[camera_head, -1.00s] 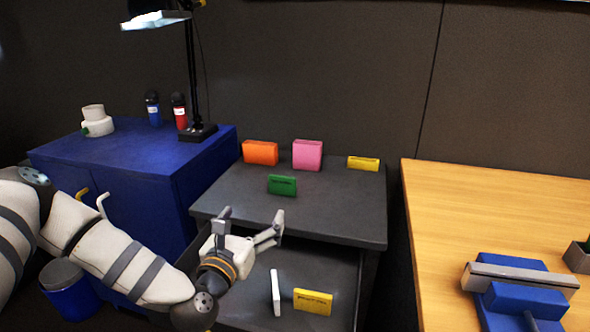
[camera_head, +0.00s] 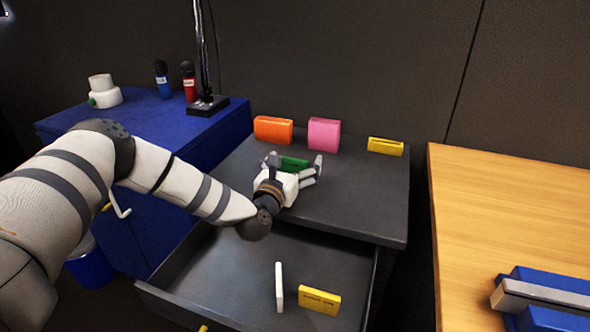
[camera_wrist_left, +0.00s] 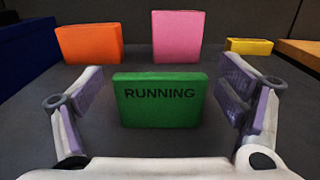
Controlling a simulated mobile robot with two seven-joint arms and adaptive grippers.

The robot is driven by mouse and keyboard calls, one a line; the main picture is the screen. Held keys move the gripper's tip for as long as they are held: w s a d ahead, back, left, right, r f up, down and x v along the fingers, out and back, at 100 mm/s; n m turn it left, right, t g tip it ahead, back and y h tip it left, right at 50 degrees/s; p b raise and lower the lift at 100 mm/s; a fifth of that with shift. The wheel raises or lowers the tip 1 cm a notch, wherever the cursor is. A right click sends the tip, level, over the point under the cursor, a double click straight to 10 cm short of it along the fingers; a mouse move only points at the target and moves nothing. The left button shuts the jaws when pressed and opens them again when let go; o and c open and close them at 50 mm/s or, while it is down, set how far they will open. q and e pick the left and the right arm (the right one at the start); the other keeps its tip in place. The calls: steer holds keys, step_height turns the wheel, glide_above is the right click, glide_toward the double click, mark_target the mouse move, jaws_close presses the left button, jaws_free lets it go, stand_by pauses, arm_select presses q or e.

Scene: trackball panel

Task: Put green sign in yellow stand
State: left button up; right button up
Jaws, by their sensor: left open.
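The green sign (camera_head: 293,163), marked "RUNNING" in the left wrist view (camera_wrist_left: 160,108), stands upright on the dark cabinet top. My left gripper (camera_head: 295,169) is open, with one finger on each side of the sign. Gaps show between the sign and both fingers in the left wrist view. In the head view the gripper partly hides the sign. The low yellow stand (camera_head: 386,146) is at the back right of the cabinet top; it also shows in the left wrist view (camera_wrist_left: 249,46). My right gripper is out of view.
An orange block (camera_head: 273,130) and a pink block (camera_head: 324,134) stand behind the green sign. The open drawer (camera_head: 225,275) below holds a white panel (camera_head: 279,287) and a yellow sign (camera_head: 319,300). The cabinet top is clear at the right front.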

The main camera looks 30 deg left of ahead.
arm_select(q)
steer(key=c, duration=1.1)
steer(key=shift+c, duration=0.2)
